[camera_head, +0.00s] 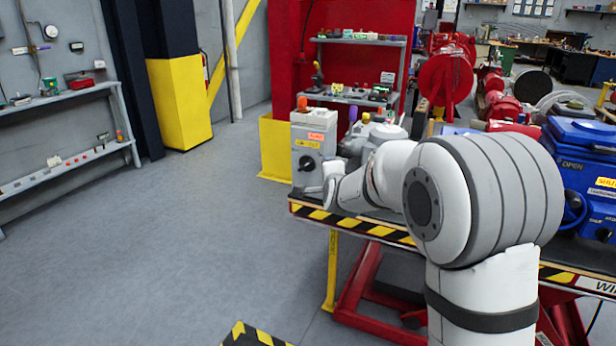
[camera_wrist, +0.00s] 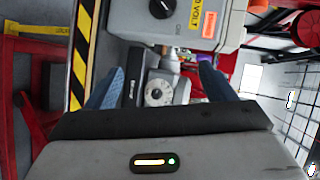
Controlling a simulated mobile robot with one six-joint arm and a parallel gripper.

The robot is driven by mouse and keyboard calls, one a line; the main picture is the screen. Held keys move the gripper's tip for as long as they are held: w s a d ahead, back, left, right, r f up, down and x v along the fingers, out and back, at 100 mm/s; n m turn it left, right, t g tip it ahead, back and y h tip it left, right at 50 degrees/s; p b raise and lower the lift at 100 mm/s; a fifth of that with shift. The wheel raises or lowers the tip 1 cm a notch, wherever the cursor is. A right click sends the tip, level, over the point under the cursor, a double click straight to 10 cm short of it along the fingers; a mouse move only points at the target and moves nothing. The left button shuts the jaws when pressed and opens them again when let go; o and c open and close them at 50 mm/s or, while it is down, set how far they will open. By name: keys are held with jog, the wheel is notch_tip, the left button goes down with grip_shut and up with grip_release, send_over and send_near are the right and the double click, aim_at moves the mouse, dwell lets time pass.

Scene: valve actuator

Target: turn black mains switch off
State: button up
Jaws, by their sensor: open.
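The black mains switch (camera_wrist: 162,8) is a round knob on the front of a grey box (camera_wrist: 205,30). It shows at the top edge of the wrist view, partly cut off. In the head view the same black knob (camera_head: 306,163) is on the box's front face, above my gripper's end of the arm. My gripper (camera_wrist: 160,68) is open, with two blue fingers apart and nothing between them that I can see gripped. The switch lies beyond the fingertips in the wrist view, and I see no contact. The fingers are not clear in the head view.
A grey device with a round dial (camera_wrist: 158,93) shows between the fingers in the wrist view. The bench edge has black and yellow stripes (camera_head: 350,222). A blue box (camera_head: 585,165) stands on the bench at right. The floor at left (camera_head: 150,250) is clear.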

jog(key=w+a+f+m+t+b, duration=0.1)
jog(key=w+a+f+m+t, duration=0.25)
jog(key=w+a+m, duration=0.2)
jog(key=m+t+h+b, duration=0.2)
jog(key=m+t+h, duration=0.1)
jog(key=m, duration=0.4)
send_near(304, 168)
jog(key=shift+t, duration=0.25)
jog(key=shift+p+x, duration=0.7)
jog(key=shift+x, duration=3.45)
jog(key=shift+f, duration=0.2)
jog(key=shift+c, duration=0.5)
jog(key=c, duration=0.9)
